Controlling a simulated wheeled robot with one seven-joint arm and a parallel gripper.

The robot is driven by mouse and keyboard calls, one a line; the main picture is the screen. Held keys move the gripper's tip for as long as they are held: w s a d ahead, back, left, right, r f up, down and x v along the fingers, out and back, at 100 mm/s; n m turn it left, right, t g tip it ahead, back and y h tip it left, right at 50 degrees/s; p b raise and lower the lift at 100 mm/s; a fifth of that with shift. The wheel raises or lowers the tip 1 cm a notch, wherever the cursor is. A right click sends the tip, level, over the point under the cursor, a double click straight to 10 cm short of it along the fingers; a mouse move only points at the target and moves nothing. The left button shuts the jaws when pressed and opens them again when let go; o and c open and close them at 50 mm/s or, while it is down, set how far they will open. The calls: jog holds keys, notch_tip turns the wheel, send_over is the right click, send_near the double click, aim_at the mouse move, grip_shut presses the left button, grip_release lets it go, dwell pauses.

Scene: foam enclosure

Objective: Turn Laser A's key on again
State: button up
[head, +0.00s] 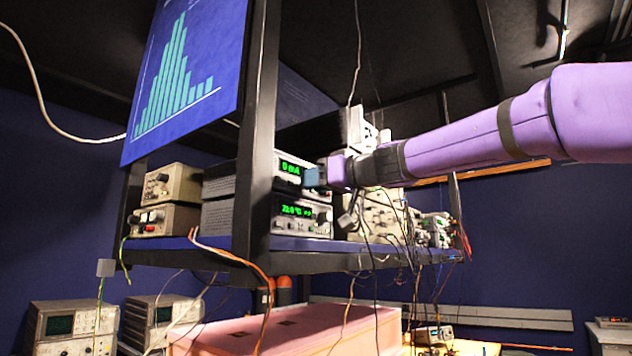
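A laser controller (290,171) with a green display reading "0 mA" stands on the rack shelf, on top of a second unit (300,215) whose green display seems to read "22.0 °C". My gripper (313,177) is at the right part of the upper unit's front, its blue-grey fingertips at or very close to the panel. No key is visible; the gripper covers that part of the panel. No label naming Laser A can be read. I cannot tell whether the fingers are open, shut or holding anything.
A dark rack post (258,130) stands just left of the displays. Loose cables (375,240) hang below my wrist. More instruments (385,215) fill the shelf (330,245) to the right. A pink box (290,330) lies below. A blue chart panel (185,75) hangs upper left.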

jog(key=shift+c, duration=0.2)
grip_shut()
jog(key=shift+m, duration=0.3)
jog(key=m, duration=1.7)
jog(key=shift+w+d+f, duration=0.15)
jog(key=shift+w+f, duration=0.15)
jog(key=shift+f, duration=0.05)
jog(key=shift+m, duration=0.3)
